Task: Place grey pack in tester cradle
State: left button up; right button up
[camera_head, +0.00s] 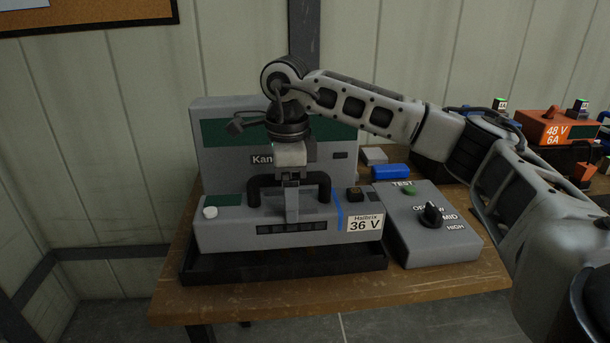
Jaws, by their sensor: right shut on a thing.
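The grey pack (222,235) has a black handle, a green panel, a blue stripe and a label reading "Halibrix 36 V". It sits level over the black tester cradle (340,264), whose rim shows along the front and sides. I cannot tell whether its underside touches the cradle floor. My right gripper (291,208) comes down from above and is shut on the pack's handle (322,188). The grey tester housing (215,165) stands behind, partly hidden by my right arm. My left gripper is not in view.
A grey control box (417,253) with a TEST button and a black knob stands right of the cradle. Blue (390,172) and grey (374,156) blocks lie behind it. An orange "48 V 6A" unit (548,128) is at the far right. The table's front edge (430,288) is clear.

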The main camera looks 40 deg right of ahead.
aim_at(282, 200)
jog(key=shift+w+a+f, duration=0.2)
jog(key=shift+w+a, duration=0.05)
jog(key=shift+w, duration=0.2)
jog(key=f, duration=0.1)
jog(key=f+p, duration=0.1)
jog(key=shift+w+a+f, duration=0.15)
jog(key=shift+w+f, duration=0.1)
jog(key=shift+f, duration=0.5)
jog(key=shift+f, duration=0.1)
jog(key=o, duration=1.9)
jog(key=shift+s+f, duration=0.15)
jog(key=shift+f, duration=0.15)
jog(key=shift+c, duration=0.2)
jog(key=shift+o, duration=0.7)
jog(key=shift+s, duration=0.1)
notch_tip(282, 200, up, 11)
jog(key=shift+r+b, duration=0.1)
jog(key=shift+b, duration=0.5)
jog(key=shift+r, duration=0.55)
